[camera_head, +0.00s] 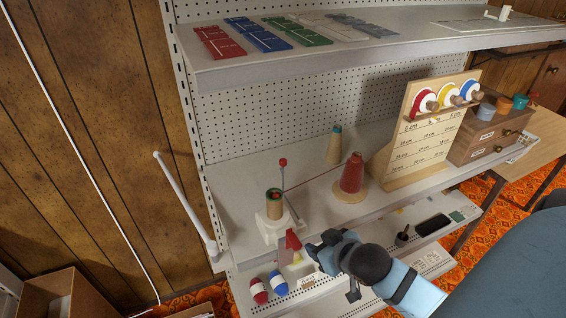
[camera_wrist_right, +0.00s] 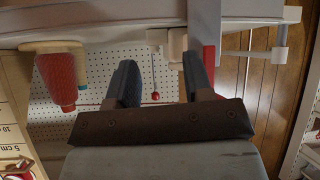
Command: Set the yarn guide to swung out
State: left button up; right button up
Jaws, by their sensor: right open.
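The yarn winder (camera_head: 271,230) stands on the middle shelf, a white base with a green-and-tan spool. A thin upright rod with a red ball (camera_head: 283,163), which looks like the yarn guide, rises behind the spool; it also shows in the right wrist view (camera_wrist_right: 155,94), hanging downward in that tilted picture. A red handle (camera_head: 293,240) is at the winder's front. My right gripper (camera_head: 318,247) is in front of the shelf, just right of the red handle. Its two fingers (camera_wrist_right: 160,82) are apart with nothing held between them. My left gripper is out of view.
A red yarn cone (camera_head: 352,175) stands right of the winder, with yarn running toward the rod. A wooden measuring board (camera_head: 415,135) and small drawers (camera_head: 488,140) are further right.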

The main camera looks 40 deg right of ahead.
jog(key=w+d+r+t+y, duration=0.1)
jog(key=w+d+r+t, duration=0.3)
jog(key=w, duration=0.1)
jog(key=n+t+y, duration=0.2)
jog(key=t+y, duration=0.1)
send_near(286, 163)
jog(key=w, duration=0.3)
jog(key=w+a+p, duration=0.1)
jog(key=w, duration=0.2)
jog(key=w+p, duration=0.1)
jog(key=w, duration=0.2)
jog(key=shift+w+a+f, duration=0.1)
jog(key=shift+w+a, duration=0.2)
jog(key=shift+a, duration=0.05)
jog(key=shift+w+a+f+p, duration=0.15)
jog(key=shift+w+p, duration=0.15)
jog(key=shift+w, duration=0.35)
jog(key=shift+c, duration=0.3)
grip_shut()
